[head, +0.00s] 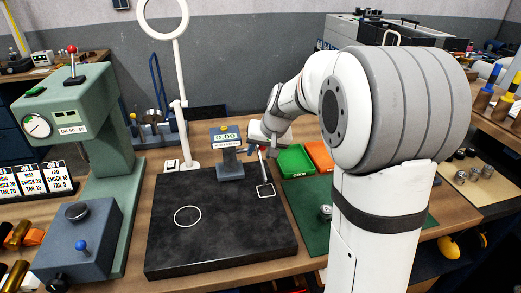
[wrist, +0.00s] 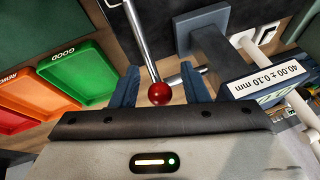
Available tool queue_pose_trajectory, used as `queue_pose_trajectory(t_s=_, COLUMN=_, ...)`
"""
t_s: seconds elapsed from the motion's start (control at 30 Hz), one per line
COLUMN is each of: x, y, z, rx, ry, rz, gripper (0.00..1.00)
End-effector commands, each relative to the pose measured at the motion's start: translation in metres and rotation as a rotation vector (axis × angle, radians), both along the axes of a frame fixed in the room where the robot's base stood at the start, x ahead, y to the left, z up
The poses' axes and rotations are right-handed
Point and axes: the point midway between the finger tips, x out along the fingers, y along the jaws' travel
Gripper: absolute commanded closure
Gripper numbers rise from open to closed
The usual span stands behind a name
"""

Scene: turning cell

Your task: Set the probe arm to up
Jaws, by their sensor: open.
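The probe arm is a thin metal rod with a red ball (head: 263,148) on its end, beside the grey gauge stand (head: 230,168) with its 0.00 display. In the wrist view the red ball (wrist: 160,94) lies between my two dark fingers, and the rod (wrist: 138,35) runs away toward the top left. My gripper (head: 259,150) is open around the ball; it shows in the wrist view too (wrist: 159,72). I cannot tell whether a finger touches the ball. My gripper partly hides the rod in the head view.
The stand is on a black plate (head: 225,245) with a white ring and a small white square marked on it. Green (head: 296,160) and orange (head: 320,154) trays are close at the right. A white magnifier lamp post (head: 181,130) stands at the left.

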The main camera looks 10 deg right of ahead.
Motion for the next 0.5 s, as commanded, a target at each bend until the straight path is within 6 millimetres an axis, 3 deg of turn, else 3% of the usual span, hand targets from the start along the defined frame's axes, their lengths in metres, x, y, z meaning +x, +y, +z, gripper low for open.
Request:
queue_pose_trajectory(t_s=0.27, x=0.0006, y=0.0007, z=-0.0016, rx=0.000, ry=0.000, rz=0.001, gripper=0.60)
queue_pose_trajectory(t_s=0.5, x=0.0004, y=0.0008, z=-0.0014, rx=0.000, ry=0.000, rz=0.001, gripper=0.79)
